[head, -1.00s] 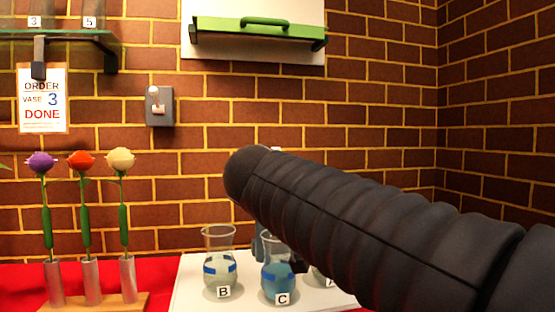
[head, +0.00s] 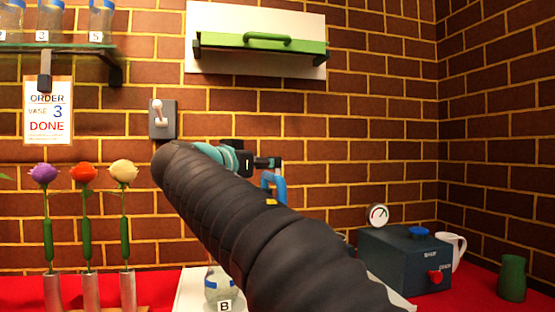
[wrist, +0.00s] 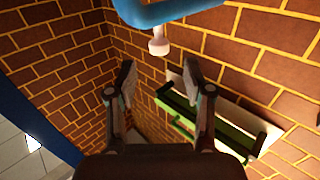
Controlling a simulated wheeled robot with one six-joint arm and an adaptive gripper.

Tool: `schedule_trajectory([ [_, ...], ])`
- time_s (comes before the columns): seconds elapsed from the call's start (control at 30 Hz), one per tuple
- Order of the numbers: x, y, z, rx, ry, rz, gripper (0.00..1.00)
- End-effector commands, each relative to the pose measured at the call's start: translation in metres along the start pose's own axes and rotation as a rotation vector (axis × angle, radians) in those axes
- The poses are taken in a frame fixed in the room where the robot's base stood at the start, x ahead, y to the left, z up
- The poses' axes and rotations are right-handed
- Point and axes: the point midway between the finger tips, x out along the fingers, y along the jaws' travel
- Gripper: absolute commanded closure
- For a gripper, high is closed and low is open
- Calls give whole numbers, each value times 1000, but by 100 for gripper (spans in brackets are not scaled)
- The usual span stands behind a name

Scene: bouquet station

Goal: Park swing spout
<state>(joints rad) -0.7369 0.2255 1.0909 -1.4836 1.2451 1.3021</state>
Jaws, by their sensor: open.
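The swing spout is a blue curved pipe (head: 277,183) in the head view, partly hidden behind my arm. In the wrist view its blue pipe (wrist: 180,8) crosses the top, with a pale nozzle (wrist: 158,42) hanging down. My gripper (wrist: 160,82) is open and empty, its two fingers apart, with the nozzle showing above the gap between them. I cannot tell how far the spout is from the fingers. In the head view only part of my gripper shows, beside the blue pipe, beyond my dark sleeved arm.
Flask B (head: 222,288) stands on a white board, partly behind my arm. Three roses (head: 84,173) stand at left. A wall switch (head: 162,118) and a green-handled bar (head: 262,42) are on the brick wall. A dark box (head: 403,262) with red knob, a mug and green vase (head: 512,278) are right.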

Motion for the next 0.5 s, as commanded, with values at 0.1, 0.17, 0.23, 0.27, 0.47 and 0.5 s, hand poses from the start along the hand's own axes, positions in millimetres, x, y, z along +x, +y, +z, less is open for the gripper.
schedule_trajectory([
  [0.1, 23, 1, -2, 0, 0, 4, 48],
  [0.17, 33, 1, -2, 0, 0, 3, 48],
  [0.23, 43, 1, -1, 0, -1, 3, 48],
  [0.27, 47, 1, -1, 0, -1, 3, 48],
  [0.47, 62, 1, 0, 0, -1, 1, 48],
  [0.5, 64, 1, 0, 0, -1, 0, 48],
])
